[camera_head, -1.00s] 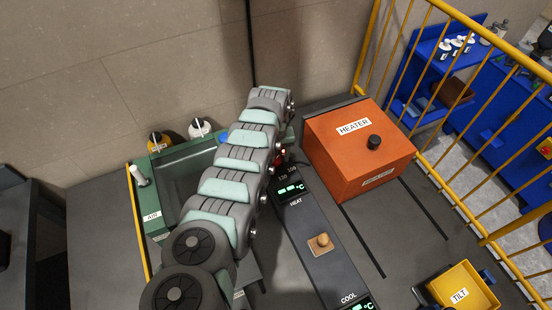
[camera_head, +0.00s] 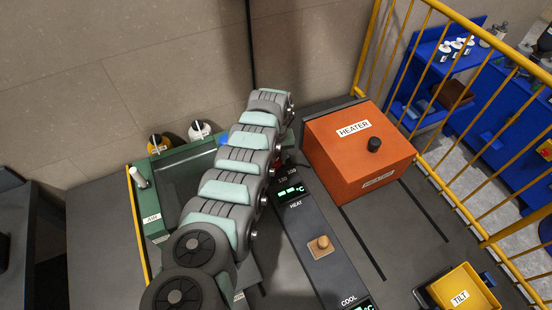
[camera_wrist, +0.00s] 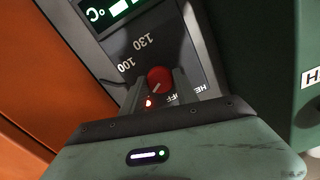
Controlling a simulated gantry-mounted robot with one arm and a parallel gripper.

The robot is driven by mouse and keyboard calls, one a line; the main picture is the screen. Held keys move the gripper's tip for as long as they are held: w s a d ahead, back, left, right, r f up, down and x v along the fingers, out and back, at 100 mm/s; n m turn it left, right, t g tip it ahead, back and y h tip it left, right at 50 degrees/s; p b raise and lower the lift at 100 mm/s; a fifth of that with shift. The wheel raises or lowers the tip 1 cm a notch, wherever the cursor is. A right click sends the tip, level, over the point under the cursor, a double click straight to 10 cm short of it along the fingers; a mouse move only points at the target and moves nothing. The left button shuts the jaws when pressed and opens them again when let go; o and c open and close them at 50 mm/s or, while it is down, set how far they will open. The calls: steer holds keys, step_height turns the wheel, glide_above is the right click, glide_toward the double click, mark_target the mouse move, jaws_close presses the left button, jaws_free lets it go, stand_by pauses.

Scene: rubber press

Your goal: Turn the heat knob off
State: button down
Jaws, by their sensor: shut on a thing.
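The red round heat knob (camera_wrist: 159,78) shows in the wrist view on the dark panel, with 100, 130 and a partly hidden OFF printed around it. My gripper (camera_wrist: 158,88) has its two grey fingers on either side of the knob and is shut on it. The knob's pointer direction is hard to make out. In the head view my arm hides the gripper and most of the knob. The HEAT display (camera_head: 290,191) is lit green.
The orange heater box (camera_head: 352,160) stands to the right of the panel. A wooden knob (camera_head: 321,244) sits on the panel (camera_head: 308,268) nearer the COOL label. A green tank (camera_head: 176,176) is on the left, and a yellow TILT tray (camera_head: 462,288) is at lower right.

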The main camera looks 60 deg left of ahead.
steer(key=shift+n, duration=0.3)
steer(key=shift+n+p, duration=0.4)
steer(key=shift+n, duration=0.6)
steer(key=n+b, duration=0.1)
steer(key=n, duration=0.2)
steer(key=shift+w+n, duration=0.15)
steer(key=shift+n, duration=0.15)
steer(key=n+b, duration=0.4)
steer(key=shift+f, duration=0.2)
steer(key=shift+r+n+b, duration=0.15)
steer(key=shift+n+b, duration=0.6)
steer(key=shift+n, duration=0.05)
steer(key=c, duration=0.9)
jaws_free()
steer(key=shift+c, duration=0.2)
